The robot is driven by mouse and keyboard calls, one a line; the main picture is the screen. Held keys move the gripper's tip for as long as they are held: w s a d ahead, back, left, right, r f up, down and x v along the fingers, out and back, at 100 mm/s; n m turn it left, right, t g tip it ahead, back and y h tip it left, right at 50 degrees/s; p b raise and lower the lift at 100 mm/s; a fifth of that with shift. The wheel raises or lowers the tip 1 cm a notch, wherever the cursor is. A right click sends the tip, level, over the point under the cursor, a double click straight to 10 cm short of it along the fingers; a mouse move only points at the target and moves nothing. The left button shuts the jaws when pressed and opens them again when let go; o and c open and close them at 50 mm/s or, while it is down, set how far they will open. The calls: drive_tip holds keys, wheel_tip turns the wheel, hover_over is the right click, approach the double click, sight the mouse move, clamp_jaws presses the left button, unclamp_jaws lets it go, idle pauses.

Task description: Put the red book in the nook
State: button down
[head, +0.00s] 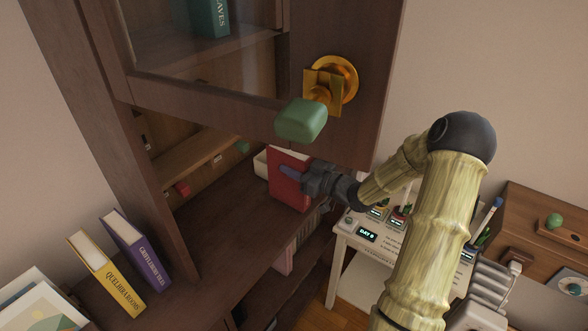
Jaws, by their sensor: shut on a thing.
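The red book (289,184) is upright at the right end of the dark wooden cabinet surface, below the open glass door. My gripper (305,177) is shut on the red book, coming in from the right. The gripper's fingers cover part of the book's right side. A recess (193,150) with lighter wood walls and a small shelf lies behind and left of the book, partly hidden by the door; I cannot tell if this is the nook.
The glass door (230,50) with a brass latch and green handle (302,120) hangs open above the book. A yellow book (107,275) and a purple book (138,249) stand at lower left. A white table (345,243) is at right. The cabinet surface between is clear.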

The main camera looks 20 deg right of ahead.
drive_tip(key=shift+f, duration=0.4)
drive_tip(key=shift+f, duration=0.1)
drive_tip(key=c, duration=0.9)
unclamp_jaws()
drive_tip(key=v, duration=1.2)
